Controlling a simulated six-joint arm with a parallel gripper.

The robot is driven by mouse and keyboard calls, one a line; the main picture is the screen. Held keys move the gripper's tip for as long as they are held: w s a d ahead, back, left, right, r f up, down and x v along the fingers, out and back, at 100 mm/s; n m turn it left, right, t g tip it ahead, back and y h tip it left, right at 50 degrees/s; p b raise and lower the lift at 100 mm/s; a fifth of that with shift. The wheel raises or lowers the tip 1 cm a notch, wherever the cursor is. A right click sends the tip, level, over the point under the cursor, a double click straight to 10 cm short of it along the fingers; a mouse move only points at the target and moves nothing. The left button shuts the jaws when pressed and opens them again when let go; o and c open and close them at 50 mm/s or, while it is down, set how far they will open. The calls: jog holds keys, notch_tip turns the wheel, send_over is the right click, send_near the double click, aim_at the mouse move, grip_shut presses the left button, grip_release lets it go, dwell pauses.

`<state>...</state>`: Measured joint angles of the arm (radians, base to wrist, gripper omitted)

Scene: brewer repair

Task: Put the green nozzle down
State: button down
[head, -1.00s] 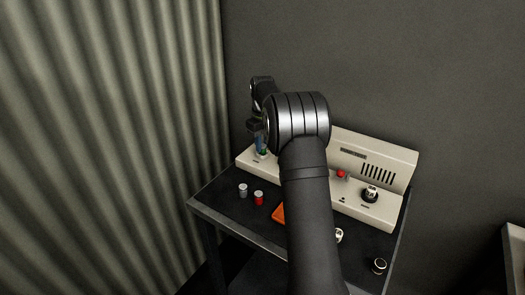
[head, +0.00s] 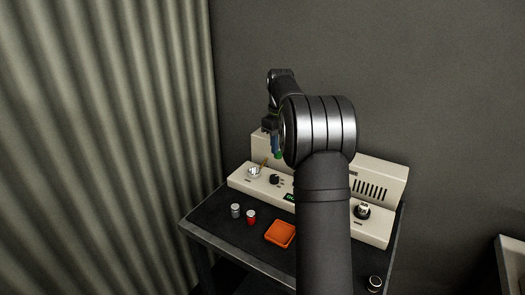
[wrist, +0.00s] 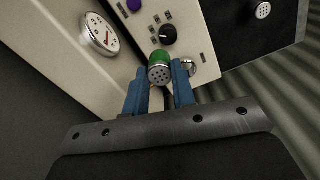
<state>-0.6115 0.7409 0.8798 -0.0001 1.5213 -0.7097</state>
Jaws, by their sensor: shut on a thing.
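My gripper (wrist: 160,78) is shut on the green nozzle (wrist: 159,66), which has a silver perforated end and sits between the blue fingertips. In the head view the green nozzle (head: 278,154) hangs from the fingers in the air above the left part of the beige brewer (head: 240,180), apart from its top. A silver socket (head: 254,171) is on the brewer's left end. In the wrist view the socket (wrist: 189,66) shows beside the right finger, partly hidden.
A silver nozzle (head: 236,211) and a red one (head: 251,217) stand on the dark cart top (head: 215,220), left of an orange tray (head: 281,233). A black knob (head: 274,179) and a gauge (wrist: 101,34) are on the brewer. My arm hides the brewer's middle.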

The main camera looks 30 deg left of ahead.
jog(key=s+a+f, duration=0.1)
jog(key=s+f, duration=0.1)
jog(key=s, duration=1.1)
jog(key=s+a+f, duration=0.1)
jog(key=a+f, duration=0.1)
jog(key=a, duration=0.1)
jog(key=s+a+f, duration=0.2)
jog(key=a, duration=0.2)
jog(key=s+a+f, duration=0.1)
jog(key=a+f, duration=0.2)
jog(key=shift+s+a, duration=0.2)
jog(key=shift+s+a+f, duration=0.15)
jog(key=shift+a+f, duration=0.15)
jog(key=shift+a, duration=0.05)
jog(key=shift+f, duration=1.9)
jog(key=shift+f, duration=0.15)
jog(key=c, duration=1.2)
grip_release()
